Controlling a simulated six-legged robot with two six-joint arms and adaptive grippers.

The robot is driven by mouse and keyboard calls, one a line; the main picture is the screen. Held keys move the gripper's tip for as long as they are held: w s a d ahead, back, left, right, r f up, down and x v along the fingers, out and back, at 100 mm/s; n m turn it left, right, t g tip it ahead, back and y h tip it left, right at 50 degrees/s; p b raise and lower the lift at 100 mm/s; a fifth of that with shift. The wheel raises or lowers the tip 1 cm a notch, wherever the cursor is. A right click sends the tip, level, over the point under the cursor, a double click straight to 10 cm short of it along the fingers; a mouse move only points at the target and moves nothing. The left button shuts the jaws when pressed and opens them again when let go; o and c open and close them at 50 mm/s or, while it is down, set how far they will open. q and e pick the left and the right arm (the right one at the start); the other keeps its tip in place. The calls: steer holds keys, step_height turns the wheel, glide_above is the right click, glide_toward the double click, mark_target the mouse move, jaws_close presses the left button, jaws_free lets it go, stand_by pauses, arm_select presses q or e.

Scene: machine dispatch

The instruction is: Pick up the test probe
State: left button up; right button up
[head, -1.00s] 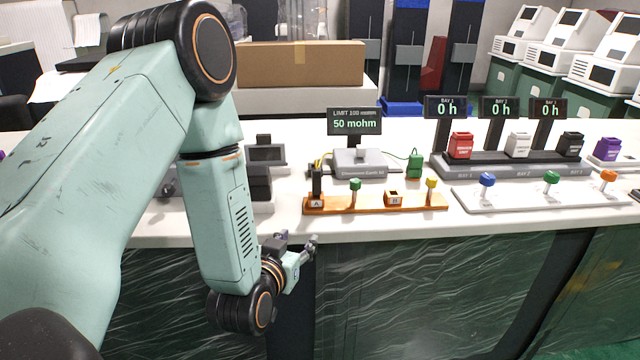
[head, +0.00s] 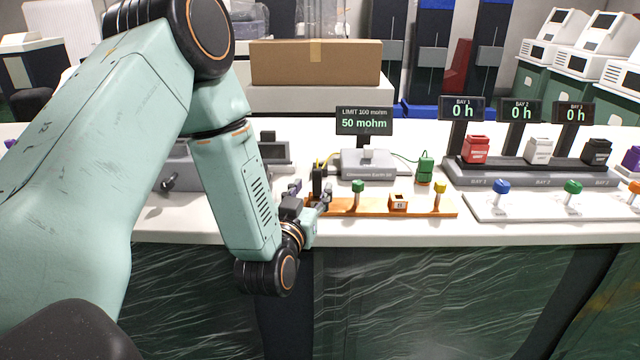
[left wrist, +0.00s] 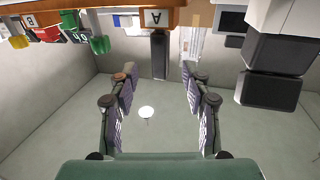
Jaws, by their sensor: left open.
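The test probe, a black upright handle (head: 318,182), stands in the slot marked A at the left end of the orange holder (head: 375,208). A yellow cable shows behind it. My left gripper (head: 309,195) is open at that end of the holder, its fingers close to the probe and partly covering its lower part. In the left wrist view the picture is upside down; the black probe (left wrist: 159,56) shows beyond and between the open fingertips (left wrist: 158,72). I cannot tell whether they touch it. My right gripper is not in view.
A meter (head: 368,163) with a display reading 50 mohm (head: 364,122) stands behind the holder. A green block (head: 425,168) on a cable sits to its right. Green (head: 358,187) and yellow (head: 440,188) knobs rise from the holder. Bay stands (head: 530,172) are further right.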

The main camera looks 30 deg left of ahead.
mark_target(315, 182)
arm_select(q)
steer(key=b+x, duration=0.1)
steer(key=x, duration=0.4)
steer(key=shift+w+a+f, duration=0.15)
steer(key=shift+a, duration=0.05)
steer(key=shift+d, duration=0.1)
steer(key=shift+c, duration=0.5)
jaws_close()
